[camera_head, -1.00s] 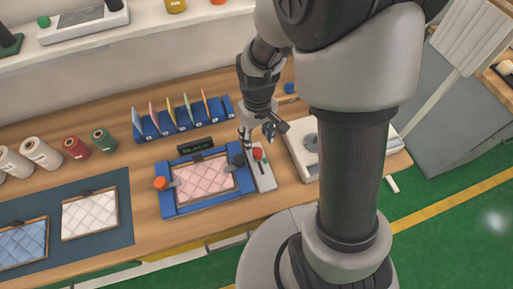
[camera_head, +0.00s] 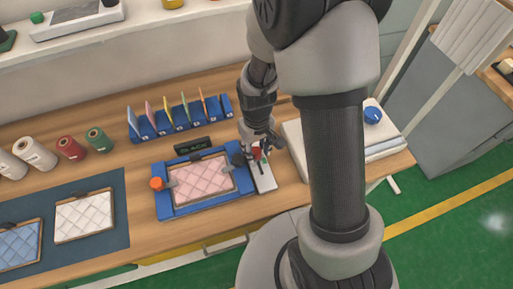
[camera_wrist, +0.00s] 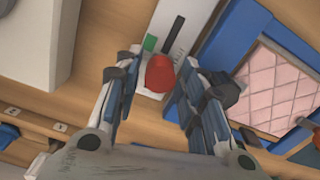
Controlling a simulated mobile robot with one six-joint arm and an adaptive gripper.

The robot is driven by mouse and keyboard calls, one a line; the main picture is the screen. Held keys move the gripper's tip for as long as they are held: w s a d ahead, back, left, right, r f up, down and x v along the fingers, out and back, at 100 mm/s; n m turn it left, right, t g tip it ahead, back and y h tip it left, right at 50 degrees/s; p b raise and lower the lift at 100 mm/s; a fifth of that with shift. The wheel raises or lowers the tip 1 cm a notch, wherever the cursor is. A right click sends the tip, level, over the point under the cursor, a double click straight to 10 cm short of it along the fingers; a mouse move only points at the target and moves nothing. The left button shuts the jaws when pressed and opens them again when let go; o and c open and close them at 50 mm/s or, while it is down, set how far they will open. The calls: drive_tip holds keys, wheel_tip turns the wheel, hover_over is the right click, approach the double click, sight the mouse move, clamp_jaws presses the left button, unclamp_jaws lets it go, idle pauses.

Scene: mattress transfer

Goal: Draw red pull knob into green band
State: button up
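The red pull knob (camera_wrist: 160,73) is on a narrow pale panel (camera_wrist: 186,14) and also shows in the head view (camera_head: 256,152). In the wrist view, the small green band (camera_wrist: 150,42) lies beside the dark slot (camera_wrist: 173,33), just above the knob. My gripper (camera_wrist: 157,76) is open, with one finger on each side of the knob. A gap shows at the left finger; the right finger is very near the knob, and I cannot tell whether it touches. In the head view my gripper (camera_head: 259,143) is over the panel and partly hides it.
A blue frame (camera_head: 165,208) with a pink quilted pad (camera_head: 205,180) and clamps stands left of the panel. A small display (camera_head: 192,145) with green text is behind it. A white block (camera_head: 295,140) is close on the right. A blue divider rack (camera_head: 180,128) is behind.

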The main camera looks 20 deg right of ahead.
clamp_jaws()
idle(0.3)
drive_tip(key=shift+s, duration=0.95)
drive_tip(key=shift+o, duration=1.5)
unclamp_jaws()
drive_tip(key=shift+w, duration=0.15)
drive_tip(key=shift+w, duration=0.1)
